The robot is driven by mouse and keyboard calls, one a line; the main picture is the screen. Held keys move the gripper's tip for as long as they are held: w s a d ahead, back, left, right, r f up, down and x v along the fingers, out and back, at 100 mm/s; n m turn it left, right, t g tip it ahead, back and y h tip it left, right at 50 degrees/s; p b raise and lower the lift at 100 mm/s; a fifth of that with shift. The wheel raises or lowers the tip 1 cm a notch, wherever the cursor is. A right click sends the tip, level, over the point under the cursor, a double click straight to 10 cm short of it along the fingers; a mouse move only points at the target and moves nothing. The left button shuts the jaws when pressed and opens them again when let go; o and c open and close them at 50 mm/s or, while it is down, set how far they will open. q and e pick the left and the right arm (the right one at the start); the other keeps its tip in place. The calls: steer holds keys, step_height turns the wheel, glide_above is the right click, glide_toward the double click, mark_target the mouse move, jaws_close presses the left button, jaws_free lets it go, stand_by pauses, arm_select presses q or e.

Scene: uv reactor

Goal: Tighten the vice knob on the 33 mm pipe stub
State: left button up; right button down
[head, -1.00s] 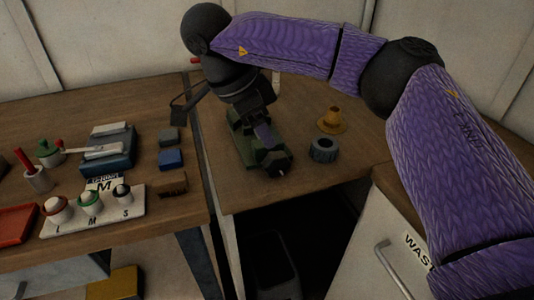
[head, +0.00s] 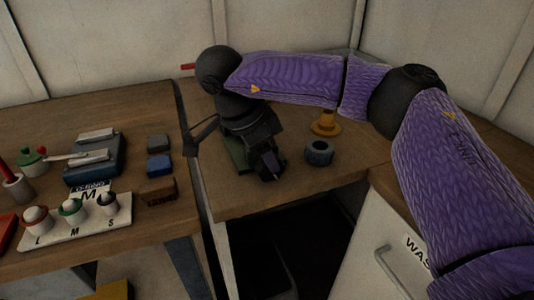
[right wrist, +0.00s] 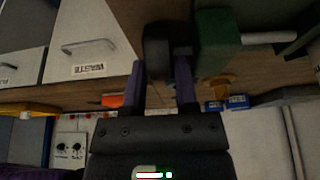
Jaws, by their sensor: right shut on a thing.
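The green vice (head: 236,152) sits on the right-hand bench, mostly covered by my right arm and gripper in the head view. My right gripper (head: 270,166) is at the vice's front end. In the right wrist view, the purple fingers of my right gripper (right wrist: 163,82) are shut around a dark knob (right wrist: 157,48) beside the green vice body (right wrist: 215,45). A pale rod (right wrist: 268,38) shows beyond the vice; I cannot tell whether it is the pipe stub. My left gripper is not in view.
A dark ring (head: 319,152) and an orange flanged piece (head: 325,124) stand right of the vice. On the left bench are blue blocks (head: 159,165) and a white rack (head: 75,224) with several capped pieces. A gap separates the benches.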

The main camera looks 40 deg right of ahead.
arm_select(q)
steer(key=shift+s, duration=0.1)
